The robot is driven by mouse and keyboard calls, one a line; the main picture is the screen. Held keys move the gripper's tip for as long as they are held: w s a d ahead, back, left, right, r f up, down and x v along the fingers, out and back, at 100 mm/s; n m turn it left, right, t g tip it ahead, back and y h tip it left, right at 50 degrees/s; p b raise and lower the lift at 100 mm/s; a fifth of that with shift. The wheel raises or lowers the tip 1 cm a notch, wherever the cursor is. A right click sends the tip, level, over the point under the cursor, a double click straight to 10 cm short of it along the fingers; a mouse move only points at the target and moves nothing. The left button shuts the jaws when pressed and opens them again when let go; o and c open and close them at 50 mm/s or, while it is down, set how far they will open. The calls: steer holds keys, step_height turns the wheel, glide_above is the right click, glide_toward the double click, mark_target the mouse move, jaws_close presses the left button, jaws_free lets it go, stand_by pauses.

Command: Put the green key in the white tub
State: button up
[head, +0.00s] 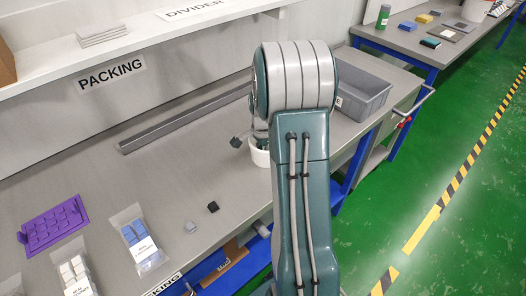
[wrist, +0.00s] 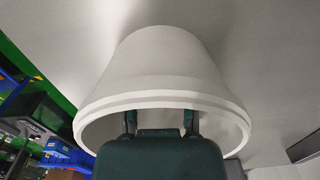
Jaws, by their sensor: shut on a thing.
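The white tub (head: 259,158) stands upright on the bench, partly hidden behind my arm in the head view. In the wrist view the white tub (wrist: 165,62) fills the upper middle, its rim close to the camera. My gripper (wrist: 160,120) reaches into the tub's mouth, its two fingers set apart and their tips hidden by the rim. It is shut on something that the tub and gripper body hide. I see no green key lying on the bench, so it is most likely the green key in the fingers.
A grey bin (head: 365,92) stands to the right of my arm. A long grey bar (head: 185,121) lies behind. A black key (head: 213,207), a grey key (head: 190,227), a purple tray (head: 54,226) and bags of blue (head: 138,240) and white (head: 74,275) keys lie at front left.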

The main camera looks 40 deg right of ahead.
steer(key=o, duration=0.8)
step_height(320, 180, up, 12)
steer(key=s+a+r+n+t, duration=0.1)
steer(key=s+a+r+n, duration=0.25)
steer(key=a, duration=0.45)
steer(key=s+a+r+n+t, duration=0.1)
steer(key=s+a+r+n, duration=0.1)
steer(key=a+r+n, duration=0.4)
steer(key=s+a+n+t, duration=0.3)
steer(key=s+a+n, duration=0.6)
steer(key=s+a, duration=0.3)
steer(key=shift+a+n+t, duration=0.3)
steer(key=shift+a+n, duration=0.05)
